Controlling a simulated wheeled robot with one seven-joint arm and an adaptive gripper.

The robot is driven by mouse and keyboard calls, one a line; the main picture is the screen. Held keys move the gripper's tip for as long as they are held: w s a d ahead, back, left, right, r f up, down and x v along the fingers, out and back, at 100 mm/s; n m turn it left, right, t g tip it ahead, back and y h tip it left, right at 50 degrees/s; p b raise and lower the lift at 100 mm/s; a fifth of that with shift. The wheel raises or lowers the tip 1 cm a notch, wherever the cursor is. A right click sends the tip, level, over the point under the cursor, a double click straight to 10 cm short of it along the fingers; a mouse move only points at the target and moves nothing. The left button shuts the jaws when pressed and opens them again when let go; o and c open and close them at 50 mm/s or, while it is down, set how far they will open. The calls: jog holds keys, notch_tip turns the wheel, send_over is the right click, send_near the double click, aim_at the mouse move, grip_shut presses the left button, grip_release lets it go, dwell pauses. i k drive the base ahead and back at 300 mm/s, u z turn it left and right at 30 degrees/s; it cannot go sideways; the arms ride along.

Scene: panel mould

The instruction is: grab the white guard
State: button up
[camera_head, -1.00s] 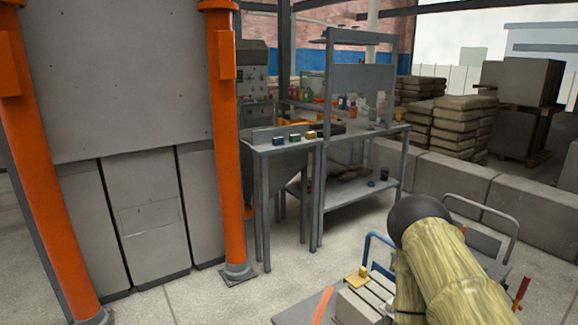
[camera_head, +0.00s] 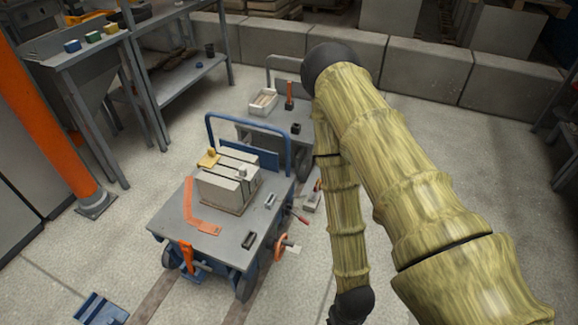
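I cannot say for sure which thing is the white guard. A small whitish piece (camera_head: 242,172) sits on top of the pale grey blocks (camera_head: 222,190) on the cart. A shallow white tray (camera_head: 263,102) lies on a second cart behind. The front cart (camera_head: 167,222) has a grey top and a blue push handle (camera_head: 214,118). My arm, in a yellowish ribbed cover, reaches across the right half of the view. It bends down to a black joint at the bottom edge. My gripper is out of the picture.
An orange angle piece (camera_head: 200,212) and a yellow piece (camera_head: 209,158) are on the front cart. A blue item (camera_head: 101,309) lies on the floor at lower left. Grey concrete blocks (camera_head: 427,70) line the back. Floor at right is clear.

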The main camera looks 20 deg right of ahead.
aim_at(248, 172)
jog(key=z, duration=0.25)
jog(key=k, duration=0.5)
jog(key=z, duration=0.15)
jog(key=i, duration=1.05)
jog(key=u, duration=0.85)
